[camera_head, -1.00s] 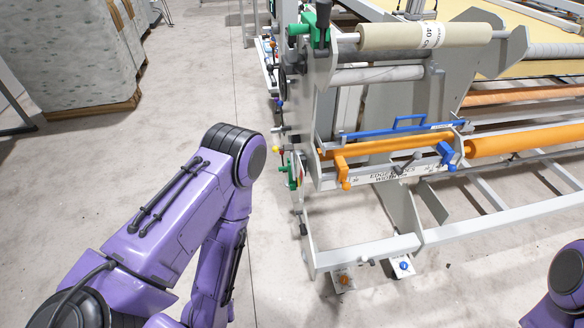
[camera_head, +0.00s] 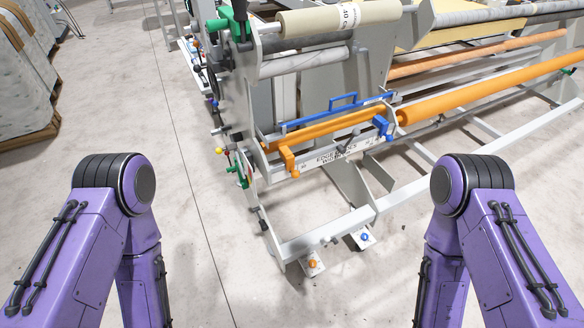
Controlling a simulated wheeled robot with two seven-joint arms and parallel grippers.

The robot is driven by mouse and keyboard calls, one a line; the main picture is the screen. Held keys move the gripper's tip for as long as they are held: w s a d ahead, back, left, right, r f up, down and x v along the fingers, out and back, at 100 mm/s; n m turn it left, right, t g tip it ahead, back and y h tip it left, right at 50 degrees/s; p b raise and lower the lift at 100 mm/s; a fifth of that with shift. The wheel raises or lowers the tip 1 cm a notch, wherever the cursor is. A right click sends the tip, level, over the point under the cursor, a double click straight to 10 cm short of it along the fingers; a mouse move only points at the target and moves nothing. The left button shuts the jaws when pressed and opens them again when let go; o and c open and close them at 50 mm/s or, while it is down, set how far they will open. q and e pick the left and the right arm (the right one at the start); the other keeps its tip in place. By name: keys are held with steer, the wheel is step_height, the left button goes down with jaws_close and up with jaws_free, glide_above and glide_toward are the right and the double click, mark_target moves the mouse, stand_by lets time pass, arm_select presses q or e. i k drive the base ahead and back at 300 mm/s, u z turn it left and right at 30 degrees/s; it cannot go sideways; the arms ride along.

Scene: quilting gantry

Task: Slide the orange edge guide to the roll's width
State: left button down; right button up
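The orange edge guide (camera_head: 288,160) is a small block with a round knob below it. It sits near the left end of the pale scale bar (camera_head: 335,158) marked with edge guide width lettering. A blue edge guide (camera_head: 382,127) sits near the right end of the same bar. A cream roll (camera_head: 312,20) with a white label lies across the top of the frame. An orange roller (camera_head: 325,128) runs just behind the bar. Both purple arms are bent in the foreground, well apart from the machine. Neither gripper shows in the view.
A blue handled bar (camera_head: 342,104) lies above the orange roller. Long rails (camera_head: 440,185) reach out to the right. Two footed plates with an orange (camera_head: 313,264) and a blue button (camera_head: 365,237) sit low in front. Wrapped stacks (camera_head: 25,80) stand at far left. The floor between is clear.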

mark_target(286, 155)
steer(key=k, duration=0.5)
steer(key=z, duration=1.55)
steer(key=i, duration=1.35)
steer(key=u, duration=1.95)
